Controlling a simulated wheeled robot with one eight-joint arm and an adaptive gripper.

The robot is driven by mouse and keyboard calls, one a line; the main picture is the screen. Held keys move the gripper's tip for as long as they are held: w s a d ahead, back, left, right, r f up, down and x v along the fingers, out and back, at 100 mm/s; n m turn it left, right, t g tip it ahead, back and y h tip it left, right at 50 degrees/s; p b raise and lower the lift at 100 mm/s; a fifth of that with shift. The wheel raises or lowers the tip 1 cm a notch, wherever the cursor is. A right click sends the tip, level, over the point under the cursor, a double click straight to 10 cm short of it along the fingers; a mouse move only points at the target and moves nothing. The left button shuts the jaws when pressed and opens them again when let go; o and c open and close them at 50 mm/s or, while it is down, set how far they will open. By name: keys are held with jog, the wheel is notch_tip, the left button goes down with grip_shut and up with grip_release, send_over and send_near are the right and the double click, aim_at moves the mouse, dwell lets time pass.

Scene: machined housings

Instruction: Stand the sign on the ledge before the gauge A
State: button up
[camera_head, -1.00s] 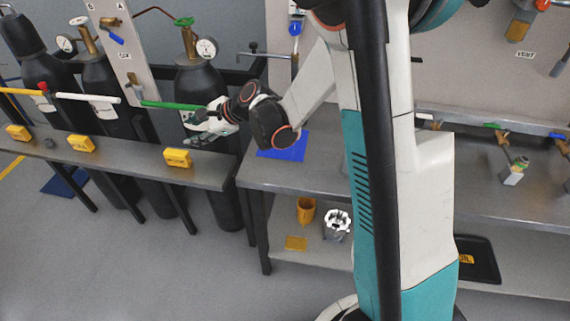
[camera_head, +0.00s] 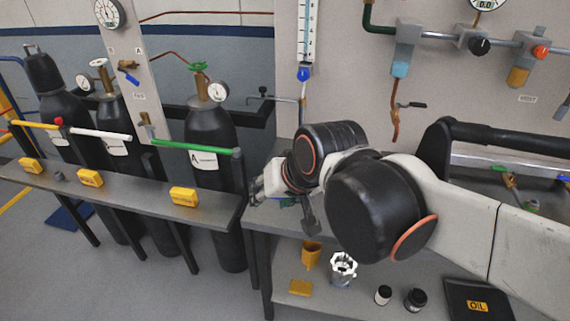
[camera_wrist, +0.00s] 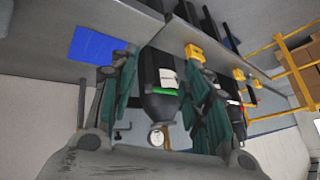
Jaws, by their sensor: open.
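Three yellow signs stand along the narrow grey ledge (camera_head: 135,193). The other signs are a middle one (camera_head: 91,178) and a far-left one (camera_head: 31,165). My gripper (camera_head: 268,185) is just right of the ledge's end, apart from the signs. In the wrist view my gripper (camera_wrist: 163,80) has its fingers spread with nothing between them; the near sign (camera_wrist: 193,53) lies beyond the fingers, with the cylinder behind.
Green, white and red-ended bars (camera_head: 195,148) run between the ledge and the cylinders. An orange cup (camera_head: 311,254) and a silver part (camera_head: 343,268) are on the lower shelf. A panel with valves stands behind.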

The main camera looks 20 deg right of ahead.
jog(key=s+n, duration=0.1)
jog(key=s+d+n, duration=0.1)
jog(key=s, duration=0.1)
jog(key=s+d+n+h, duration=0.1)
jog(key=s, duration=0.1)
jog(key=shift+d+f, duration=0.2)
jog(key=shift+f, duration=0.2)
dwell(0.8)
